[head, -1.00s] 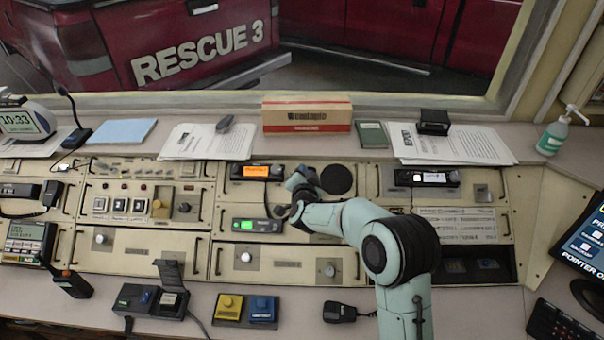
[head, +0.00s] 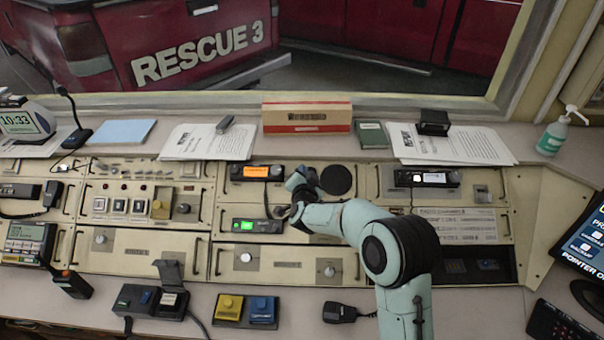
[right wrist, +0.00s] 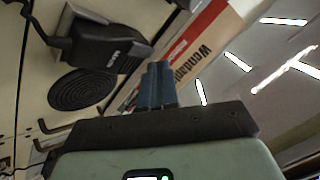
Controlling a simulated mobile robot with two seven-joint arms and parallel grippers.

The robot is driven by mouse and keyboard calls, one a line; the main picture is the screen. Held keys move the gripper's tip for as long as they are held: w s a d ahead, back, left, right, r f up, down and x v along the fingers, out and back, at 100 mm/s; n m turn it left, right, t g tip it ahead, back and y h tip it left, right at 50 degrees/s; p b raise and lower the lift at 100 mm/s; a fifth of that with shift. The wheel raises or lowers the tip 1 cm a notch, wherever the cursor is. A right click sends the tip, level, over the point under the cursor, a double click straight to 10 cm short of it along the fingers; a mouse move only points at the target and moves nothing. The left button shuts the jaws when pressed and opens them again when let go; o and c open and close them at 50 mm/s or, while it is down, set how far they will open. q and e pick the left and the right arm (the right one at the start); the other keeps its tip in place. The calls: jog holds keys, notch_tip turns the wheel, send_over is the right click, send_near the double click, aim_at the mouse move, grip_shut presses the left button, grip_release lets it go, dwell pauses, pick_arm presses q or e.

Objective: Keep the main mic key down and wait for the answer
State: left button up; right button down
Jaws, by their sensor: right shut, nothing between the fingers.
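My right gripper (head: 299,180) is over the middle of the console, just right of the orange-lit radio (head: 257,172). In the right wrist view its blue fingers (right wrist: 157,85) are shut together with nothing between them. A black hand microphone (right wrist: 105,45) is close to the fingertips; a small label shows on it, but I cannot read it. I cannot tell whether the fingers touch its key, which is hidden. In the head view my wrist mostly covers this microphone. Below, a second radio (head: 258,226) has a bright green display. My left gripper is not in view.
A round speaker grille (head: 336,180) is right of the gripper. A cardboard box (head: 306,114) stands behind on the ledge. Another radio (head: 426,178) is at the right. A black hand microphone (head: 340,312) and yellow and blue pedals (head: 246,308) lie at the front edge.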

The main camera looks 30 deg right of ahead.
dwell(0.7)
jog(key=shift+w+d+f+b, duration=0.15)
jog(key=shift+w+f+b, duration=0.05)
jog(key=shift+f+b, duration=0.15)
jog(key=shift+w+d+f, duration=0.1)
jog(key=shift+w+f, duration=0.1)
jog(key=shift+f, duration=0.15)
dwell(0.6)
jog(key=shift+r, duration=0.1)
dwell(2.3)
jog(key=shift+s+a+r, duration=0.25)
jog(key=shift+s+r, duration=0.15)
jog(key=shift+r, duration=0.2)
